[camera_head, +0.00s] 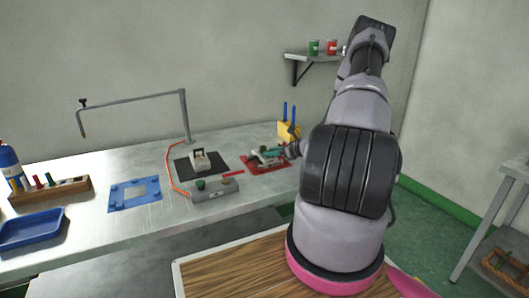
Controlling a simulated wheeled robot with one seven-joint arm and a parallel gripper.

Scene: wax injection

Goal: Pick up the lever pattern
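A small teal-green piece (273,153), which may be the lever pattern, shows on or in a pale grey block (262,160) on a red mat (254,169). The mat lies on the metal bench right of centre. It is too small to tell whether the piece rests in the block or on top of it. My arm reaches over from the right, and the end with my gripper (292,151) is at the right side of the teal piece. My own arm covers much of the gripper, so its fingers and any contact are unclear.
Left of the mat stand a white device on a black mat (183,168) and a grey box (214,190) with a green knob. A yellow holder (287,131) with blue handles stands behind.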

